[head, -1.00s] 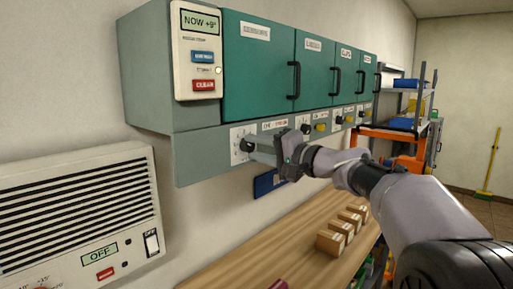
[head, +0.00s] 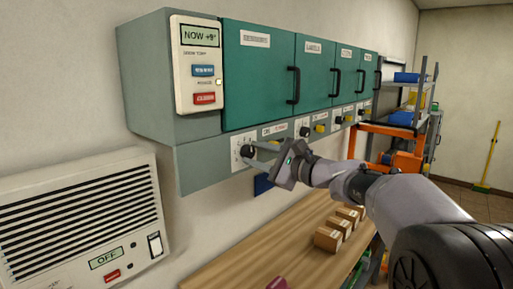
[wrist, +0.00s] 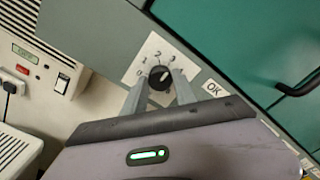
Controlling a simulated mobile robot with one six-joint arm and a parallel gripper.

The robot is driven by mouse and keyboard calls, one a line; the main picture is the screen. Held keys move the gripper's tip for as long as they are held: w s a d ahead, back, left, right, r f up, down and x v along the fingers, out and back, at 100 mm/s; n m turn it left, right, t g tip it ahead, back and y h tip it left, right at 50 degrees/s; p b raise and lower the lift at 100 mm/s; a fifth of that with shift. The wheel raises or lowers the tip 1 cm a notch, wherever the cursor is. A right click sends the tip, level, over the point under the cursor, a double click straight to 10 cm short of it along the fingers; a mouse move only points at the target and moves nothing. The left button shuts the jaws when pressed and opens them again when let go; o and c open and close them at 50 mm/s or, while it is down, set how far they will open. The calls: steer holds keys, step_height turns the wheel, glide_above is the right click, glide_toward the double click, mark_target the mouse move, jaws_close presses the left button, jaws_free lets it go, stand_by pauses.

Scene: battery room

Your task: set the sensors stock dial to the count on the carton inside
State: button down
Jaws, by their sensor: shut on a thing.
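The black stock dial (head: 248,152) is on a white plate low on the wall cabinet, under the leftmost green door (head: 258,80). That door's label is blurred but could read sensors. The door is shut, so the carton inside is hidden. My gripper (head: 262,149) is at the dial, with its fingers shut on the knob from two sides. In the wrist view the dial (wrist: 160,78) sits between the fingertips.
More green doors with black handles (head: 334,82) run to the right, with dials and yellow knobs (head: 320,128) below. A control panel (head: 200,65) is at the cabinet's left. A vent unit (head: 80,215) is below left. Small cartons (head: 328,239) stand on the wooden bench (head: 250,245).

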steer(key=m+p, duration=0.6)
steer(key=shift+r, duration=0.25)
steer(key=m+p, duration=0.6)
steer(key=p, duration=0.1)
steer(key=shift+m, duration=0.4)
steer(key=m+p, duration=0.6)
steer(key=p, duration=0.3)
steer(key=m+p, duration=0.4)
steer(key=shift+w+d+f, duration=0.1)
steer(key=shift+f, duration=0.05)
steer(key=shift+m+p, duration=0.6)
steer(key=shift+p, duration=0.25)
steer(key=shift+f+m, duration=0.2)
steer(key=shift+m, duration=0.1)
steer(key=c, duration=1)
jaws_free()
